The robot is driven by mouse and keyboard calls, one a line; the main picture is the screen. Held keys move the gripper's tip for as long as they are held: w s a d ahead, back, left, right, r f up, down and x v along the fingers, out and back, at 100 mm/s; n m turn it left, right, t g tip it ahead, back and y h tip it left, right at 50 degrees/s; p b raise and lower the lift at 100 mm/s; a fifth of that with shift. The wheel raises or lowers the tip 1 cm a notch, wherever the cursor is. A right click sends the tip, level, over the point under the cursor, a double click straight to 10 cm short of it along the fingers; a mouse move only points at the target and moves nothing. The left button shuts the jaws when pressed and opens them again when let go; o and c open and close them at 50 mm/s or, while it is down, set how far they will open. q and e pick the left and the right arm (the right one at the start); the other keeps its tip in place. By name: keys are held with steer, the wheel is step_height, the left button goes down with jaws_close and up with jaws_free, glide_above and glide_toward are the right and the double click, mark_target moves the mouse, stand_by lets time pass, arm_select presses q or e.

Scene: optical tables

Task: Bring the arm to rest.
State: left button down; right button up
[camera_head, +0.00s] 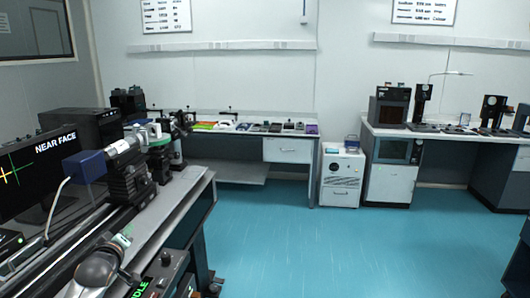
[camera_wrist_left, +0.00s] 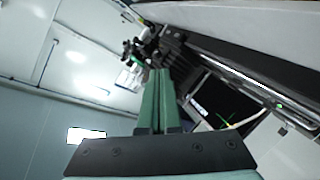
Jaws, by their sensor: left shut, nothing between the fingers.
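My left gripper (camera_wrist_left: 159,74) shows in the left wrist view with its two green fingers together and nothing between them. Beyond its tips are dark bench instruments, and no object is held. In the head view part of my left arm shows at the lower left, beside the instrument bench (camera_head: 150,236); the fingers are hard to make out there. My right gripper is in neither view.
The bench carries a monitor (camera_head: 38,172) reading NEAR FACE, a blue-ended optical device (camera_head: 86,166) and a dark rail. A back table (camera_head: 240,138), a white cabinet (camera_head: 341,175) and a right table (camera_head: 437,133) stand along the wall. The blue floor (camera_head: 330,245) between is clear.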

arm_select(q)
steer(key=s+d+f+m+g+h, duration=0.1)
steer(key=s+d+f+m+h, duration=0.1)
steer(key=s+d+f+m, duration=0.65)
steer(key=s+d+f+m+g+h, duration=0.15)
steer(key=s+d+f+m, duration=0.3)
steer(key=s+f, duration=0.5)
steer(key=s+d+f+g, duration=0.1)
steer(key=s+d+f, duration=0.1)
steer(key=s, duration=0.5)
steer(key=s+d+f+g+h, duration=0.1)
steer(key=s+d+f, duration=0.2)
steer(key=s+f, duration=0.2)
steer(key=s+d+f+g+h, duration=0.1)
steer(key=s+f, duration=0.3)
steer(key=s, duration=0.6)
steer(key=shift+s+d+n, duration=0.15)
steer(key=shift+d+n, duration=0.15)
steer(key=shift+d, duration=0.45)
